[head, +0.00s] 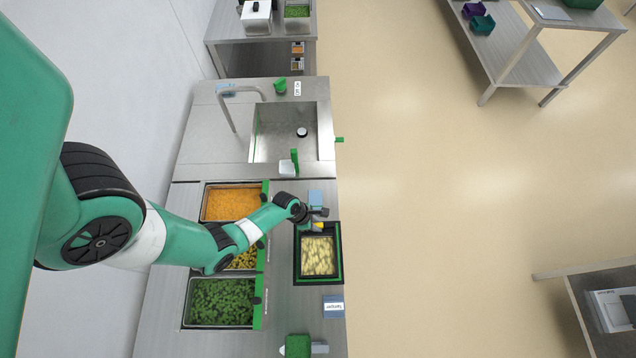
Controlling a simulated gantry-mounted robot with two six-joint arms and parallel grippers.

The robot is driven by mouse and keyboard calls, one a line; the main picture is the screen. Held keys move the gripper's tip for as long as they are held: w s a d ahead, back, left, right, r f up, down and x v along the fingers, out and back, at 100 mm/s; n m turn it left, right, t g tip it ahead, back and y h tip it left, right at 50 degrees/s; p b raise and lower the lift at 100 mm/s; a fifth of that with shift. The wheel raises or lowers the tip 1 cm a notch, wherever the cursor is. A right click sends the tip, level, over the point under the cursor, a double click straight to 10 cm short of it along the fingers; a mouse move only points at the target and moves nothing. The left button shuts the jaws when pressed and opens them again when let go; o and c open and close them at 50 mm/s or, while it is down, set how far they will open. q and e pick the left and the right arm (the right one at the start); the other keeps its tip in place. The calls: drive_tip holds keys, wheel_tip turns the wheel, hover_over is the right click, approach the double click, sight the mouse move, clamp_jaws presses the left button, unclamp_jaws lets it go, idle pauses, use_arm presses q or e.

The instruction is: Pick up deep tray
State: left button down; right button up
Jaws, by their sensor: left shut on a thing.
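The deep tray (318,256) holds pale yellow pieces and sits within a black holder with a green edge (339,252) at the right side of the counter. My left gripper (318,226) is at the tray's upper edge in the head view, shut on its rim. The fingers are small and partly hidden by the wrist. Whether the tray is lifted off the holder, I cannot tell. My right gripper is not in view.
Pans of orange (232,203), yellow and green food (220,301) lie left of the tray, partly under my left arm. A sink (287,132) is above. A label card (333,307) and a green block (298,345) lie below.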

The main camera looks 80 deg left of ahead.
use_arm(q)
wheel_tip(320, 180, up, 5)
drive_tip(key=p, duration=0.3)
drive_tip(key=shift+f, duration=0.1)
drive_tip(key=s+d+r+p, duration=0.6)
drive_tip(key=s+d+r, duration=0.1)
drive_tip(key=d, duration=0.4)
drive_tip(key=shift+s+d+r, duration=0.35)
drive_tip(key=shift+r, duration=0.5)
